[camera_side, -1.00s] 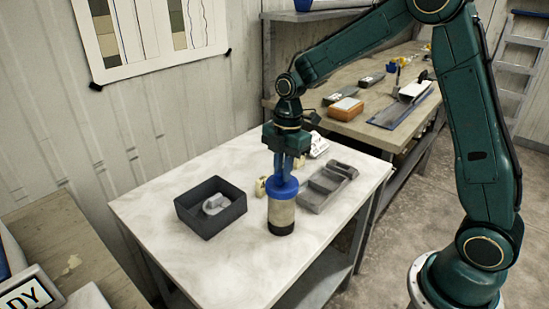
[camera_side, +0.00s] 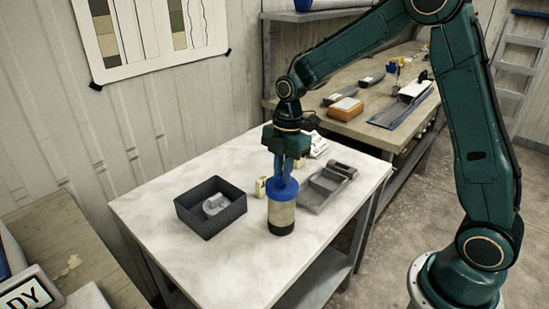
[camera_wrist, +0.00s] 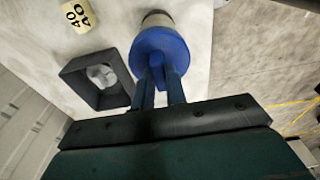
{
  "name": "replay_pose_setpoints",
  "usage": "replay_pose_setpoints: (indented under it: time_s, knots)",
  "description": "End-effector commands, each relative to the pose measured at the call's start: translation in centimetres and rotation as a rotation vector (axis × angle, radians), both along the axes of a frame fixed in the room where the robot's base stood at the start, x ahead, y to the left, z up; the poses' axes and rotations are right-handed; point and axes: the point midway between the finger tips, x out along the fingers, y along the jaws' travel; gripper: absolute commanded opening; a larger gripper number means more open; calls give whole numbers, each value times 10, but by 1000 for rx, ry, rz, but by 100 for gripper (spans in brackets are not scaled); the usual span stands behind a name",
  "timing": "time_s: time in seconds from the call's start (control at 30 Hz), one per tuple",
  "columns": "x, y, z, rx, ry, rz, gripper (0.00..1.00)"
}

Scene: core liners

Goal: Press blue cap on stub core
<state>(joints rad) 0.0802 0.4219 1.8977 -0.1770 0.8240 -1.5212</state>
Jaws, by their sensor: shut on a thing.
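The blue cap (camera_side: 283,190) sits over the top of the stub core (camera_side: 281,214), a pale upright cylinder with a dark band at its base, standing on the white table. My gripper (camera_side: 284,178) points down from above and is shut on the middle of the cap. In the wrist view the fingers (camera_wrist: 157,70) meet at the centre of the blue cap (camera_wrist: 175,48), and the pale core (camera_wrist: 157,19) shows past its edge. The cap looks about level; its underside and the core's rim are hidden, so I cannot tell how fully it is seated.
A dark open box (camera_side: 211,207) with a grey piece inside (camera_side: 214,204) stands left of the core. A grey tray (camera_side: 326,187) lies to the right. A small yellowish block (camera_side: 260,187) stands behind the core. The white table (camera_side: 225,268) is clear in front.

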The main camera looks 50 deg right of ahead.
Motion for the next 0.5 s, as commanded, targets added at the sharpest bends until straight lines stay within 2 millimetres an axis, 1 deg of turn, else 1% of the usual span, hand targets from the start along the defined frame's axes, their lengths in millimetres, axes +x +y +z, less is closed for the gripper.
replay_pose_setpoints:
  time_s: [0.5]
  knots:
    - [0, 0, -10, 0, 1, 0, 0]
